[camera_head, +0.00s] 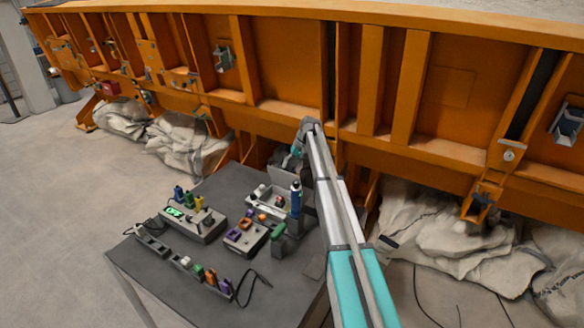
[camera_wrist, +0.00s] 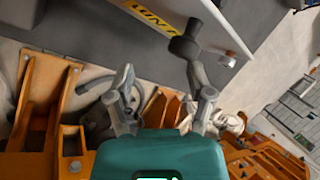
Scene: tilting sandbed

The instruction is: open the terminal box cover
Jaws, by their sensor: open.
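The terminal box appears to be the light grey box (camera_head: 266,207) near the back of the dark table, with small coloured parts showing inside. A pale grey panel (camera_head: 287,176) stands at its back edge and looks like its cover, raised; my arm partly hides it. My gripper (camera_head: 296,156) is just behind and above this panel. In the wrist view my gripper (camera_wrist: 164,98) has its two fingers spread with nothing between them. Beyond the fingertips are a dark round knob (camera_wrist: 185,48) and a pale panel edge with a yellow label (camera_wrist: 157,15). Contact is not visible.
The dark table (camera_head: 137,258) also bears a grey device with a green display (camera_head: 193,224), a smaller box with coloured parts (camera_head: 246,237), a blue-topped tool (camera_head: 296,198) and a connector row (camera_head: 203,277). An orange steel wall (camera_head: 285,60) stands close behind my gripper.

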